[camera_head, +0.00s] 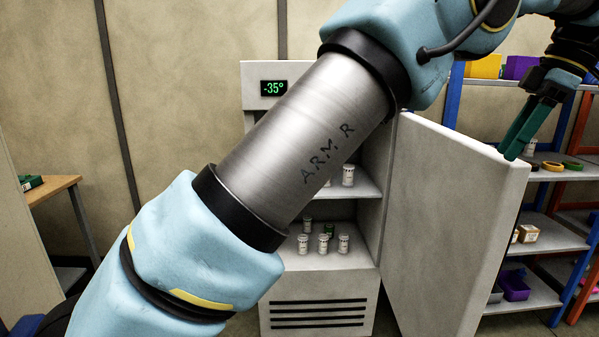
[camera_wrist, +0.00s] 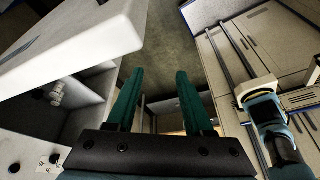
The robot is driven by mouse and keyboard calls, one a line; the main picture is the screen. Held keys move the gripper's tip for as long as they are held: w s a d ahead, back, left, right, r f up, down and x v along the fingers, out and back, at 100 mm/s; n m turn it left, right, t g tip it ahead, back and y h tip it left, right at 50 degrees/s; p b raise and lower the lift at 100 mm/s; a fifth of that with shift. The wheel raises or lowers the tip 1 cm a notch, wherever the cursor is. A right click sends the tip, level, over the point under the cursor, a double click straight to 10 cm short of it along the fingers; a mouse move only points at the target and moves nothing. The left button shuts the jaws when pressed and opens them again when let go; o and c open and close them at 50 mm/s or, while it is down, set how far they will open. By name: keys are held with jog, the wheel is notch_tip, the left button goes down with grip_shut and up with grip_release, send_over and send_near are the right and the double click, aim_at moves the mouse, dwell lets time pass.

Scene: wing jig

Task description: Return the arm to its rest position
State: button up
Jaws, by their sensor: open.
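My arm crosses the head view from the lower left to the upper right, with a bare metal link marked "ARM R". My gripper (camera_head: 513,149) hangs at the upper right, its dark green fingers pointing down beside the top corner of the open freezer door (camera_head: 455,210). I cannot tell from the head view whether they touch it. In the wrist view my gripper (camera_wrist: 158,74) has its two green fingers apart with nothing between them. A white panel edge (camera_wrist: 80,50) lies close to the left finger there.
The white freezer (camera_head: 318,312) reads -35° and holds several white-capped vials on its shelves. My link hides part of it. A blue-framed shelf rack (camera_head: 545,232) with bins and tape rolls stands behind the door at right. A wooden table (camera_head: 50,190) is at far left.

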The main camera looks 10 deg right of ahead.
jog(key=w+a+f+m+g+b, duration=0.1)
jog(key=w+a+f+m, duration=0.1)
jog(key=w+a+f, duration=0.4)
jog(key=w+a+f+m+b, duration=0.15)
jog(key=w+a, duration=0.25)
jog(key=w, duration=0.4)
jog(key=w+a+f+m+h+b, duration=0.1)
jog(key=w+a+f, duration=0.2)
jog(key=a+f, duration=0.35)
jog(key=w+a+f+m+h+b, duration=0.1)
jog(key=w+a+f+m+b, duration=0.2)
jog(key=a, duration=0.6)
jog(key=s+a+f+m+b, duration=0.1)
jog(key=s+a+f, duration=0.1)
jog(key=a+f, duration=0.3)
jog(key=s+a+f+m+h, duration=0.1)
jog(key=s+a+f, duration=0.2)
jog(key=a, duration=1)
jog(key=s+a+f+m+b, duration=0.1)
jog(key=s+a+f+m, duration=0.1)
jog(key=a+f, duration=0.4)
jog(key=s+a, duration=0.1)
jog(key=a, duration=0.2)
jog(key=shift+a+f+h+b, duration=0.15)
jog(key=shift+f+h+b, duration=0.15)
jog(key=shift+h+b, duration=0.1)
